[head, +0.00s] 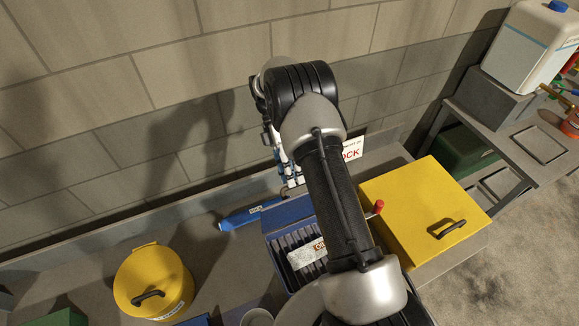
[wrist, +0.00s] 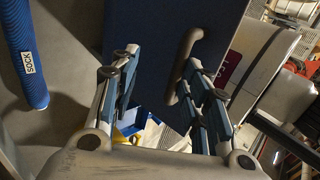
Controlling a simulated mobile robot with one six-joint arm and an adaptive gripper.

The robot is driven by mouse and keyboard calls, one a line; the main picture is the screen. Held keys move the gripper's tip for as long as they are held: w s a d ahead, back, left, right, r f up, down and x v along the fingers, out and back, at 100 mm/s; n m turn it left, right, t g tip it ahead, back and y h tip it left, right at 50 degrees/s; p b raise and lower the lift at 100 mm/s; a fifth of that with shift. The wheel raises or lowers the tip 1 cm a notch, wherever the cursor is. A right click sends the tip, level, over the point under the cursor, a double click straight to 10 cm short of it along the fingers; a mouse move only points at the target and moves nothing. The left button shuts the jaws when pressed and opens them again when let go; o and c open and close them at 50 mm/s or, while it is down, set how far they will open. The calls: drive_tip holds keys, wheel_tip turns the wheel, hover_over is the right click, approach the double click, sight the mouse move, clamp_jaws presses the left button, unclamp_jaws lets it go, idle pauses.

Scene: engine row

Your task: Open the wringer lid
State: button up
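A dark blue panel with a curved grey handle (wrist: 186,62), which looks like the wringer lid (wrist: 145,30), fills the top middle of the wrist view. My gripper (wrist: 160,75) has its two fingers apart, with the panel beyond them. The handle lies close to the right finger; I cannot tell whether they touch. In the head view my gripper (head: 288,172) is above the back of a blue box (head: 270,226) with dark slats inside. My arm hides much of this box and most of the lid.
A yellow box (head: 415,205) with a black handle stands right of the blue box. A round yellow bin (head: 150,275) stands at the left. A blue roll labelled SOCK (head: 240,216) lies behind, also in the wrist view (wrist: 27,55). A block wall (head: 140,130) closes the back.

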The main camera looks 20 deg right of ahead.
drive_tip(key=v, duration=0.7)
drive_tip(key=shift+r, duration=0.2)
